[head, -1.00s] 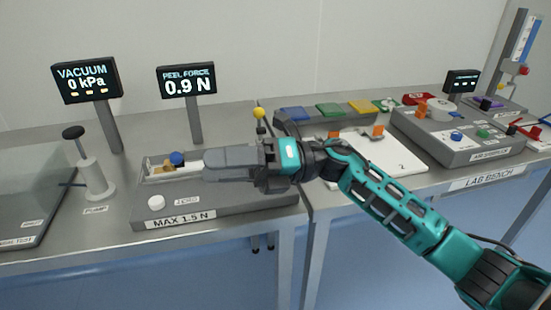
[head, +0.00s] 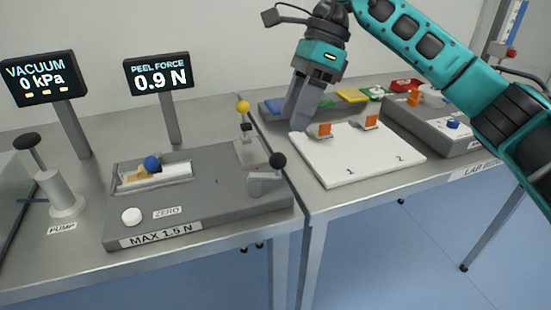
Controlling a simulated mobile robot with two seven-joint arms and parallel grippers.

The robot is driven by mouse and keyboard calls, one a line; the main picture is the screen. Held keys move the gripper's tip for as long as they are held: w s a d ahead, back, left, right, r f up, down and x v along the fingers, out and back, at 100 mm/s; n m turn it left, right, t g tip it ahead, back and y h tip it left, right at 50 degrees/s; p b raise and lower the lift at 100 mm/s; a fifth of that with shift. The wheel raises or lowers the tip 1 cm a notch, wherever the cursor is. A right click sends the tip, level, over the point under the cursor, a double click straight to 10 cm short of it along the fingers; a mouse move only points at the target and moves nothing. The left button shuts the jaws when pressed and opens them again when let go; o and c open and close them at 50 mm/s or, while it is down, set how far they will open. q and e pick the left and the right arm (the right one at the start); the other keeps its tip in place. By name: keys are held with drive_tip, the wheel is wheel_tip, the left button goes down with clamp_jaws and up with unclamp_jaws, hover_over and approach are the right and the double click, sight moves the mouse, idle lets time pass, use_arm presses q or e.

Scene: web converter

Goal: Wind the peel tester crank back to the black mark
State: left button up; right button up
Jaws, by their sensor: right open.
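The peel tester (head: 200,205) is a grey box labelled MAX 1.5 N on the steel bench. Its crank, with a black ball knob (head: 277,160), stands at the right end, the knob raised at the upper right of the crank's grey hub. A small dark tick shows on the tester's top, but I cannot tell whether it is the black mark. The peel force display (head: 160,79) reads 0.9 N. My right gripper (head: 299,120) is open and empty, pointing down above the back of the white board, apart from the crank. My left gripper is out of view.
A yellow-knobbed post (head: 243,107) rises behind the crank. A blue ball (head: 152,163) sits on the tester's left slide. The white board (head: 355,158) with orange clips lies right of the tester. The pump (head: 59,190) stands at left.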

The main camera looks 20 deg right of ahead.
sight(279, 153)
drive_tip(key=x, duration=0.9)
drive_tip(key=shift+a+f, duration=0.2)
drive_tip(key=shift+f, duration=0.2)
drive_tip(key=c, duration=1)
